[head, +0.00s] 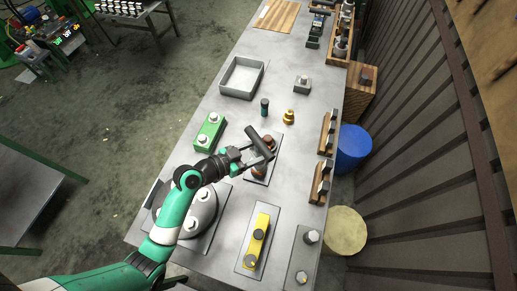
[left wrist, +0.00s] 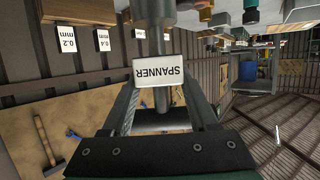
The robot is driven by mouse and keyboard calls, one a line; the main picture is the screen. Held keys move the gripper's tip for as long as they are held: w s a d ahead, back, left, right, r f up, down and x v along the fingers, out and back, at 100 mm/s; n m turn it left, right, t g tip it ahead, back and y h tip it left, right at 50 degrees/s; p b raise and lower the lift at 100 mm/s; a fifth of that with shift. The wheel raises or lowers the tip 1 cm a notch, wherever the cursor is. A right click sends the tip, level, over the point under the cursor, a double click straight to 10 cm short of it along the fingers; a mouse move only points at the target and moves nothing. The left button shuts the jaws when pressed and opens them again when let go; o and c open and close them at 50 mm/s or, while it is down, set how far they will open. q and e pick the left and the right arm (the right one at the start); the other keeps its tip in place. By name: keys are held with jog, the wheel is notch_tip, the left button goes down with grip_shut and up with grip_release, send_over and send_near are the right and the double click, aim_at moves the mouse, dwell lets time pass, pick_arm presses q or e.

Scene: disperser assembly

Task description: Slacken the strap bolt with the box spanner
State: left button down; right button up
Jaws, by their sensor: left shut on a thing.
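My left gripper (head: 246,157) is shut on the box spanner (head: 261,143), a dark grey tool with a thick crossbar. In the left wrist view the spanner's white label (left wrist: 160,83), reading SPANNER upside down, sits between the fingers, and a grey shaft runs away beyond it. The spanner is over a dark plate (head: 257,180) that carries a brown copper-coloured part (head: 268,141). The strap bolt cannot be made out; the gripper and spanner cover that spot. I cannot tell whether the spanner touches a bolt. My right gripper is not in view.
A yellow bar (head: 257,240) lies in front. A dark cylinder (head: 265,107), a brass part (head: 289,117) and a grey tray (head: 242,77) stand behind. Wooden racks (head: 323,182) line the right edge.

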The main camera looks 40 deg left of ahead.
pick_arm(q)
jog(key=shift+f+b, duration=1.4)
jog(key=shift+f, duration=0.05)
jog(key=shift+n+y, duration=0.7)
jog(key=shift+y, duration=0.1)
jog(key=shift+n+y, duration=1.5)
jog(key=shift+y, duration=0.5)
jog(key=shift+d+n+y, duration=0.1)
jog(key=shift+n+y, duration=1)
jog(key=shift+y, duration=0.2)
jog(key=shift+n+g+y, duration=0.4)
jog(key=shift+n+y, duration=0.7)
jog(key=shift+m+h+p, duration=0.3)
jog(key=shift+p, duration=0.05)
